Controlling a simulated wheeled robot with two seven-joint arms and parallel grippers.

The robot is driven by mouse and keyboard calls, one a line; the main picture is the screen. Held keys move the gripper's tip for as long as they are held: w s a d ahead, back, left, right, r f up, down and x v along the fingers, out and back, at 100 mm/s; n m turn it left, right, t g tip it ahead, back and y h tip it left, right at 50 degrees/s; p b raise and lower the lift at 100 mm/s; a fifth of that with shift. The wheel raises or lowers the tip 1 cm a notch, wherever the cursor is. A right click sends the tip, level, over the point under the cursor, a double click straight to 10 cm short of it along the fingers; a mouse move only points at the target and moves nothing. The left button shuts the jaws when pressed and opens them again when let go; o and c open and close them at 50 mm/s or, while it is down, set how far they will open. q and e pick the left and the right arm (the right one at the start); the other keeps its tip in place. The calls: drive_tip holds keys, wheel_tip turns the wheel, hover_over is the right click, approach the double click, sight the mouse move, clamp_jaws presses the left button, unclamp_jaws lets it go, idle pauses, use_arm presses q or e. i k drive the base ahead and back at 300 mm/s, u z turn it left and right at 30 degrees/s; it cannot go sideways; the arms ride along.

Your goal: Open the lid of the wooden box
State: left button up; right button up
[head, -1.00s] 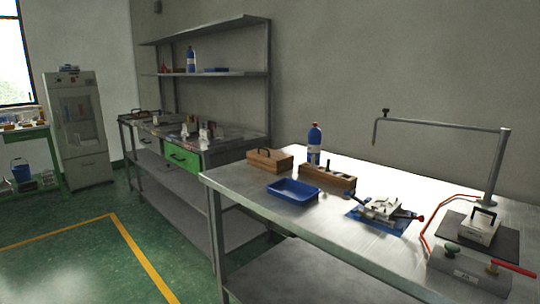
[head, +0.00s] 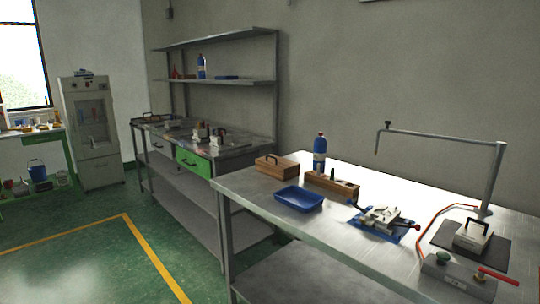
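A wooden box (head: 276,167) with a dark handle on top stands at the far left end of the near metal table (head: 262,213). Its lid looks closed. Neither of my grippers shows in the head view, and nothing touches the box.
A clamp on a blue mat (head: 383,223) and a device with a red lever (head: 459,273) lie farther right. Green floor (head: 70,255) is free at left.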

sight(281, 165)
drive_tip(key=u, duration=1.45)
drive_tip(key=i, duration=2.3)
drive_tip(key=z, duration=0.55)
drive_tip(key=i, duration=1.3)
drive_tip(key=z, duration=1.3)
